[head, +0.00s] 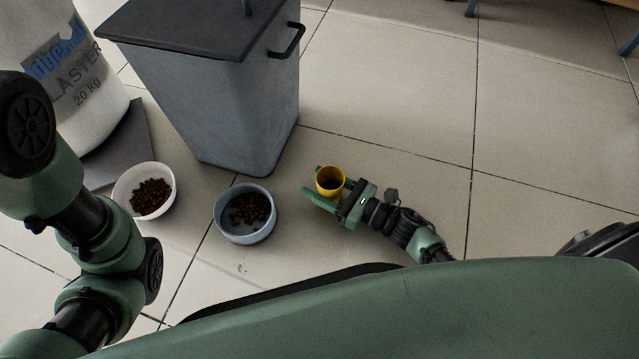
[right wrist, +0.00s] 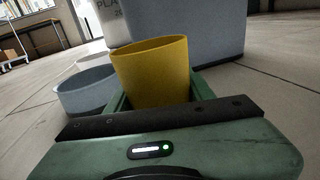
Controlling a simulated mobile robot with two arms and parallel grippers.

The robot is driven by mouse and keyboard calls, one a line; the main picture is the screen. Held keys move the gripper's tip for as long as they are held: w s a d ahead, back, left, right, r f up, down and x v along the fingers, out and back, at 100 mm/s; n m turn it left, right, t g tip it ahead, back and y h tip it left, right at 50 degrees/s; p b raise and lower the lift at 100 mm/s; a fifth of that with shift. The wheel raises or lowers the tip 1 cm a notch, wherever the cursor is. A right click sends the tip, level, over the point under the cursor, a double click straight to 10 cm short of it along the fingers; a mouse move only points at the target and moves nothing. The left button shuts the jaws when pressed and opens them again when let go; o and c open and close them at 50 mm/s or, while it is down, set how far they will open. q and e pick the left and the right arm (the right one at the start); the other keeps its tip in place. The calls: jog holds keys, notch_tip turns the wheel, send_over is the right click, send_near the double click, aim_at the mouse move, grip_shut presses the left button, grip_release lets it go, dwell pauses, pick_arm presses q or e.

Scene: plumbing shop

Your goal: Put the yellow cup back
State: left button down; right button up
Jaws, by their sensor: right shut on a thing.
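The yellow cup (head: 330,178) is upright between the fingers of my right gripper (head: 328,190), low over the tiled floor in the head view. The cup (right wrist: 152,72) also shows in the right wrist view, with a green finger of my right gripper (right wrist: 160,98) on each side of it. My right gripper is shut on the cup. I cannot tell whether the cup touches the floor. My left arm comes in at the left of the head view, but its gripper is out of the picture.
A blue-grey bowl (head: 226,232) and a white bowl (head: 117,197), both with brown pellets, stand left of the cup. A grey lidded bin (head: 215,95) stands behind them. A plaster bag (head: 95,125) stands at far left on a grey slab (head: 138,135). The floor to the right is clear.

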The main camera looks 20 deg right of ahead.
jog(key=shift+f, duration=0.2)
jog(key=o, duration=1.4)
jog(key=shift+r, duration=0.15)
jog(key=shift+s+d+r, duration=0.1)
jog(key=shift+s+d, duration=0.05)
jog(key=p+v, duration=0.5)
jog(key=v, duration=0.5)
jog(key=shift+s+d, duration=0.15)
jog(key=shift+s, duration=0.05)
jog(key=shift+s+d, duration=0.4)
